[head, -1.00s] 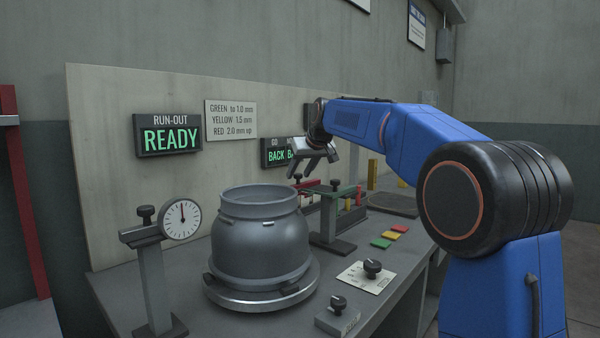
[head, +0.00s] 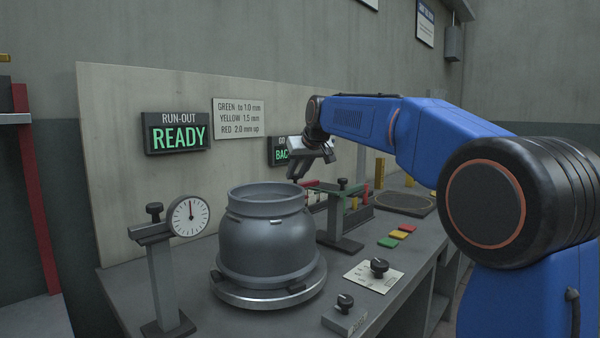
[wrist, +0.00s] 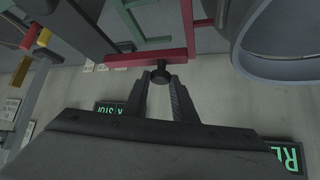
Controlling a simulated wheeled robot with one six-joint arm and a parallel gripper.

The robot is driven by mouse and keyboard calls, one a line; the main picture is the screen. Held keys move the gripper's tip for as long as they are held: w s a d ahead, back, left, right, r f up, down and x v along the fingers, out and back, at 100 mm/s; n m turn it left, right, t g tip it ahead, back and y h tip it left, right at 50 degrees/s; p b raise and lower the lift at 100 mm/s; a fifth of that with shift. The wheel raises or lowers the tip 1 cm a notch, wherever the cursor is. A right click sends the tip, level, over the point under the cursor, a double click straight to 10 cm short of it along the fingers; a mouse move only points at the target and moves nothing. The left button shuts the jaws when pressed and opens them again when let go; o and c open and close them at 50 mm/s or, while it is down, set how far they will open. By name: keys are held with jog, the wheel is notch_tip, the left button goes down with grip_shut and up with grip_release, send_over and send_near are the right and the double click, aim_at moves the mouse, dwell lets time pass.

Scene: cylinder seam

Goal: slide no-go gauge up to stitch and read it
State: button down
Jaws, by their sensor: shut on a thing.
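My gripper (head: 298,170) is shut on the black knob (wrist: 160,76) of the red gauge (wrist: 150,58). In the head view, a bit of the red gauge (head: 311,184) shows just below the fingers. The grey cylinder (head: 266,245) stands on a round metal turntable (head: 262,301); its open rim (wrist: 275,74) is at the right in the wrist view, beside the red bar's end. I cannot tell whether they touch. The stitch is not discernible. The go/no-go display (head: 280,150) shows green letters starting "BAC"; its right part is hidden behind my gripper.
A dial indicator (head: 189,216) stands left of the cylinder. The run-out display (head: 177,134) reads READY. Colour tabs (head: 397,235) and a knob panel (head: 374,274) lie at the right front.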

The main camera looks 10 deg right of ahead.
jog(key=c, duration=1.5)
grip_release()
jog(key=v, duration=1.7)
jog(key=shift+s+r, duration=0.15)
jog(key=shift+r, duration=0.1)
jog(key=shift+s+f, duration=0.1)
jog(key=s+d+f+m+g, duration=0.1)
jog(key=s+d+f, duration=0.1)
jog(key=s+f, duration=1.1)
jog(key=s+d+f+m+g+h, duration=0.1)
jog(key=s+d+f, duration=0.2)
jog(key=s+f, duration=1.1)
jog(key=s+d+f+g+h, duration=0.1)
jog(key=s+d+f+g, duration=0.1)
jog(key=s+f, duration=1.1)
jog(key=shift+s+d+f+m, duration=0.1)
jog(key=shift+d+f+m, duration=0.05)
jog(key=shift+f, duration=0.45)
jog(key=shift+s+d+f+m, duration=0.1)
jog(key=shift+d+f, duration=0.05)
jog(key=shift+f, duration=0.45)
jog(key=shift+s+d+f+m, duration=0.15)
jog(key=shift+d+f, duration=0.05)
jog(key=shift+f, duration=0.35)
